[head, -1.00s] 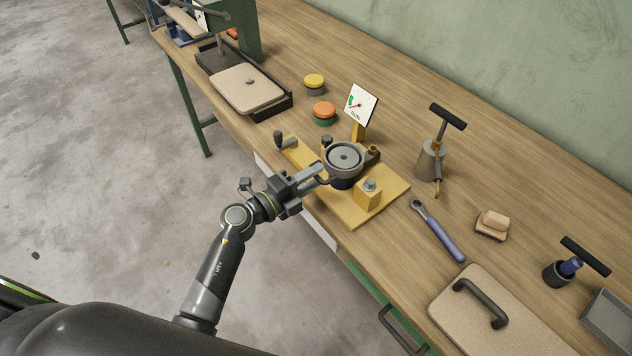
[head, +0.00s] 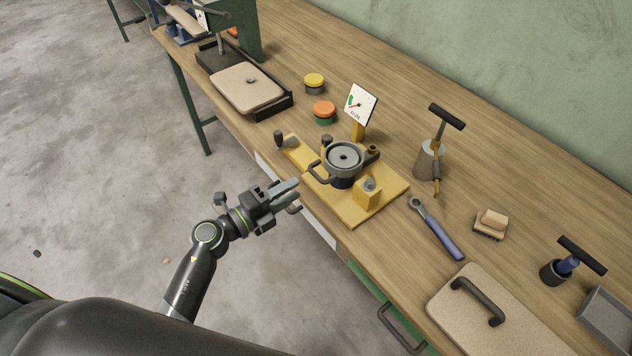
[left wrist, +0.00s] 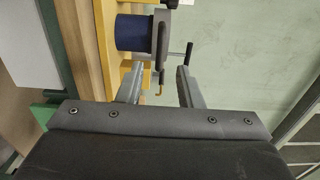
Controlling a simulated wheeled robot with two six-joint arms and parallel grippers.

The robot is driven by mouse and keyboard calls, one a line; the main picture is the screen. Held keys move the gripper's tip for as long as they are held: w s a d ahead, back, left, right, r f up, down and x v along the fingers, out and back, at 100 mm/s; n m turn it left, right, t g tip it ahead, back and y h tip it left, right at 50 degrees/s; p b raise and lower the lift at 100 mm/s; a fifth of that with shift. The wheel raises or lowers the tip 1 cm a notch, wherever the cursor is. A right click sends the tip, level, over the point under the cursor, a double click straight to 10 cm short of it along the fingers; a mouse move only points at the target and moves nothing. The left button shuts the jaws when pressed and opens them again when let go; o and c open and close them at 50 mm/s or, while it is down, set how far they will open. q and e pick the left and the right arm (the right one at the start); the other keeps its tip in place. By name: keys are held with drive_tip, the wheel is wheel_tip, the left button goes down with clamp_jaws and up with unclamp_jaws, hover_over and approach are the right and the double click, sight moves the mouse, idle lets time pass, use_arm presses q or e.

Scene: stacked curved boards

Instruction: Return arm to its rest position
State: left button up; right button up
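My left arm reaches in from the lower left in the head view. Its gripper (head: 294,195) is in the air just off the front edge of the bench, empty. In the left wrist view the two fingers (left wrist: 159,78) stand apart with a gap between them. The yellow fixture (head: 354,211) holds a round grey-topped device (head: 345,157) with a dark loop handle (head: 321,174) facing my gripper. The gripper is apart from that handle. The device's dark blue body (left wrist: 133,33) shows beyond the fingers in the left wrist view. My right gripper is not in view.
On the wooden bench stand a dial sign (head: 361,104), orange (head: 324,110) and yellow (head: 314,81) buttons, a wrench (head: 437,230), a brush (head: 491,224) and a pump-like tool (head: 430,158). A beige board with a handle (head: 490,325) lies at the front.

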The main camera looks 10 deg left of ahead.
use_arm(q)
drive_tip(key=shift+s, duration=0.1)
idle(0.4)
drive_tip(key=s+a+f+n+g+y+b, duration=0.1)
drive_tip(key=s+a+f+n+y, duration=0.4)
drive_tip(key=f, duration=0.5)
drive_tip(key=s+a+f+n+g+y, duration=0.1)
drive_tip(key=s+a+f+n+y, duration=0.15)
drive_tip(key=f+n, duration=0.6)
drive_tip(key=s+a+f+n+g+y+b, duration=0.1)
drive_tip(key=s+a+f+n+y, duration=0.3)
drive_tip(key=f, duration=0.8)
drive_tip(key=s+f+n+g, duration=0.3)
drive_tip(key=s+f, duration=0.2)
drive_tip(key=s, duration=0.5)
drive_tip(key=s+a+f+n+g, duration=0.1)
drive_tip(key=s+f+n+g, duration=0.1)
drive_tip(key=s+f, duration=0.4)
drive_tip(key=s+f+n+g, duration=0.3)
drive_tip(key=s+f+g, duration=0.2)
drive_tip(key=s, duration=0.8)
drive_tip(key=shift+s+a+f+n+b, duration=0.2)
drive_tip(key=shift+s+f+n+b, duration=0.15)
drive_tip(key=shift+f, duration=0.3)
